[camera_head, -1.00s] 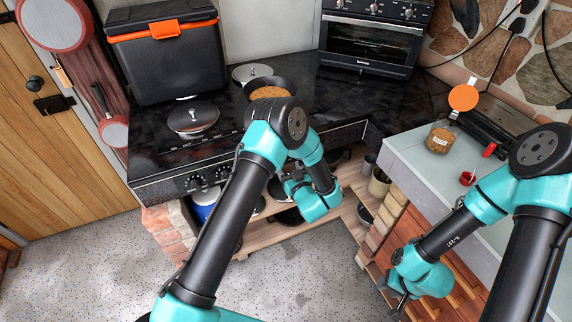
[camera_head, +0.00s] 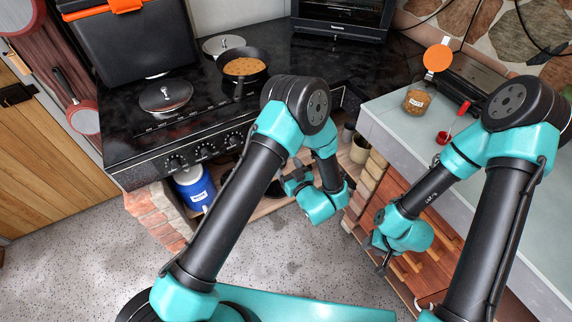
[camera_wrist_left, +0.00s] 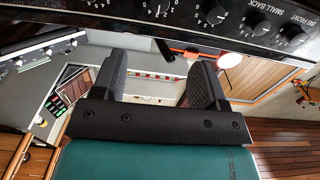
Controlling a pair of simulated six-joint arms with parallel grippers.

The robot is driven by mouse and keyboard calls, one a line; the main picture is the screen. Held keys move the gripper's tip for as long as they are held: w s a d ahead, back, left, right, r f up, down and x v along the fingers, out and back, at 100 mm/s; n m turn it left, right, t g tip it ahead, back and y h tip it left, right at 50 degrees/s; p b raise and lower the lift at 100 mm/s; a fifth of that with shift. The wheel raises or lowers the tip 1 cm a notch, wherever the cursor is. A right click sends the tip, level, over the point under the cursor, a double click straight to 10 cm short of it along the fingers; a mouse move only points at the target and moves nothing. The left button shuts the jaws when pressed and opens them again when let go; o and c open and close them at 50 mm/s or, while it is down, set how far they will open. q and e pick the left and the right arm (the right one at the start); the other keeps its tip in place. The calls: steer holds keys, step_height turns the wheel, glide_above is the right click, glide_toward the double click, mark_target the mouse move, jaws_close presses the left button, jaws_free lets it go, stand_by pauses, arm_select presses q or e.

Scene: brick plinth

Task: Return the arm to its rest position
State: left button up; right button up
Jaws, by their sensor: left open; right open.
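My left arm (camera_head: 235,200) rises from the lower left and bends at its elbow in front of the stove. Its forearm folds down, and the left gripper (camera_head: 290,182) hangs beside the counter front, below the knobs. In the left wrist view the left gripper (camera_wrist_left: 157,78) has its two dark fingers spread with nothing between them. My right arm (camera_head: 510,190) is bent over the right counter. Its right gripper (camera_head: 384,264) hangs low by the wooden drawers, small and partly hidden by its wrist; nothing is visible in it.
A labelled jar (camera_head: 416,100) and a red cup (camera_head: 442,138) stand on the right counter (camera_head: 385,118). A blue container (camera_head: 195,190) sits beneath the stove. Speckled floor (camera_head: 85,255) is open at left.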

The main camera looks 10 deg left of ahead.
stand_by(0.3)
arm_select(q)
steer(key=s+a+f+m+g+h, duration=0.25)
steer(key=a+f+g+h, duration=0.25)
steer(key=a+f+h, duration=0.5)
steer(key=s+a+m+g+h, duration=0.1)
steer(key=s+g, duration=0.3)
steer(key=s, duration=0.4)
steer(key=s+a+f+m+g+h, duration=0.1)
steer(key=s+a+m+g+h, duration=0.1)
steer(key=s, duration=0.6)
steer(key=shift+a+f+g+h, duration=0.2)
steer(key=shift+a+g+h, duration=0.25)
steer(key=shift+g+h, duration=0.7)
steer(key=shift+m, duration=0.25)
